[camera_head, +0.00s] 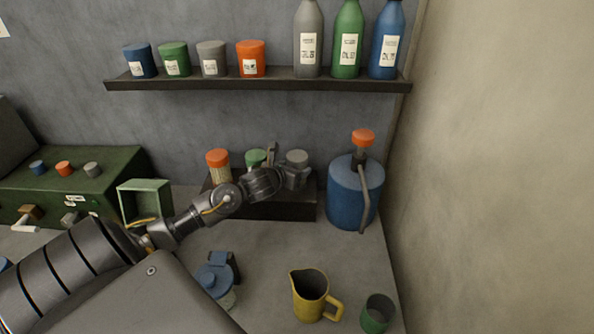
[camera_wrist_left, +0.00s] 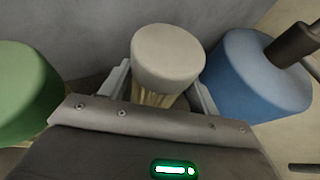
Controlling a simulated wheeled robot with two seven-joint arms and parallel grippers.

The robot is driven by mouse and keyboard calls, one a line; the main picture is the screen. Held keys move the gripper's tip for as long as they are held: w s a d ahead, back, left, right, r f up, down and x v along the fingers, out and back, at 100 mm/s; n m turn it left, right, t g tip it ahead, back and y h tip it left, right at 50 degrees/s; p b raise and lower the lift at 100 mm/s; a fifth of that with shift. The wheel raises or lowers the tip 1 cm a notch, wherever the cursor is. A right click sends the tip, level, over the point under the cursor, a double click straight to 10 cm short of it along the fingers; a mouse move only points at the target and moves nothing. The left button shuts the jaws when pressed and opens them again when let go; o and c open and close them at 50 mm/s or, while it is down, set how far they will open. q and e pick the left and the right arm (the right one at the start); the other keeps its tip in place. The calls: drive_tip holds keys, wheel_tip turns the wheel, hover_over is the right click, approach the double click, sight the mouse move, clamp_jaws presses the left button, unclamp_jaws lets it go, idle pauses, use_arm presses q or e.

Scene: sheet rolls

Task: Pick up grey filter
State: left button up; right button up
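The grey filter (camera_head: 297,157) has a grey cap and stands upright on a dark stand at the back. My left gripper (camera_head: 290,175) is in front of it and hides its lower part. In the left wrist view, the grey filter (camera_wrist_left: 167,55) shows its pale pleated body between the two fingers of my left gripper (camera_wrist_left: 162,88), one finger on each side. The fingers are apart; I cannot tell whether either touches the filter. My right gripper is not in view.
An orange-capped filter (camera_head: 217,160) and a green-capped filter (camera_head: 255,158) stand to the left. A blue canister (camera_head: 345,195) with a pump is close on the right. A shelf (camera_head: 270,84) with cans and bottles is above. A yellow jug (camera_head: 310,298) is in front.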

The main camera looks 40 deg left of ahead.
sight(294, 158)
use_arm(q)
drive_tip(key=c, duration=0.6)
drive_tip(key=shift+r, duration=0.1)
drive_tip(key=shift+r, duration=0.5)
drive_tip(key=r, duration=0.3)
drive_tip(key=shift+s+b, duration=0.25)
drive_tip(key=shift+b, duration=0.1)
drive_tip(key=shift+w+d+r+p+v, duration=0.15)
drive_tip(key=shift+r+p+v, duration=0.5)
drive_tip(key=shift+v, duration=2)
drive_tip(key=shift+w+r+p+v, duration=0.35)
drive_tip(key=shift+p+v, duration=0.45)
drive_tip(key=shift+v, duration=1.85)
drive_tip(key=shift+w+d+r+p+v, duration=0.15)
drive_tip(key=shift+r+p+v, duration=0.45)
drive_tip(key=shift+v, duration=2.05)
